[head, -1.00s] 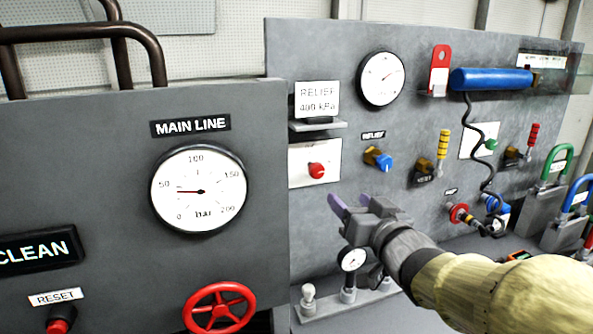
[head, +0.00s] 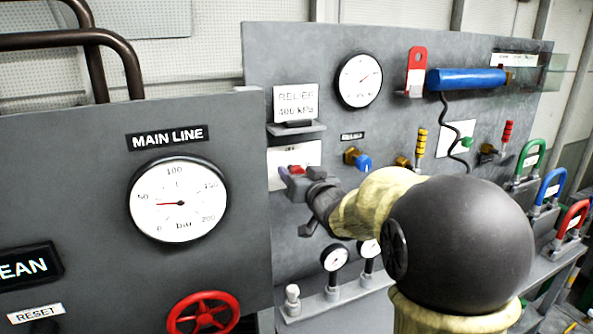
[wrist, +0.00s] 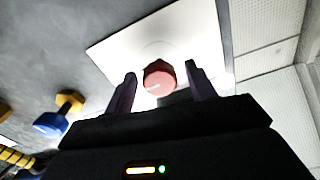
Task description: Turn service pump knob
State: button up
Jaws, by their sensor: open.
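A round red knob (head: 297,169) with a pale mark sits on a white plate (head: 283,157) on the grey upright panel; I take it as the pump knob, though no label for it is readable. My gripper (head: 288,179) is at this plate and partly hides the knob in the head view. In the wrist view the knob (wrist: 158,80) lies between my two open fingers (wrist: 160,74), with a gap on each side. Whether the fingertips reach level with the knob in depth, I cannot tell.
Right of the red knob is a blue knob on a brass stem (head: 362,162), also in the wrist view (wrist: 52,124). Above is a RELIEF sign (head: 296,102) over a small ledge. Small gauges (head: 334,257) stand below my arm. A grey MAIN LINE panel (head: 90,165) is at left.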

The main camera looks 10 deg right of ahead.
jog(key=shift+w+a, duration=0.1)
jog(key=shift+w, duration=0.25)
jog(key=c, duration=1)
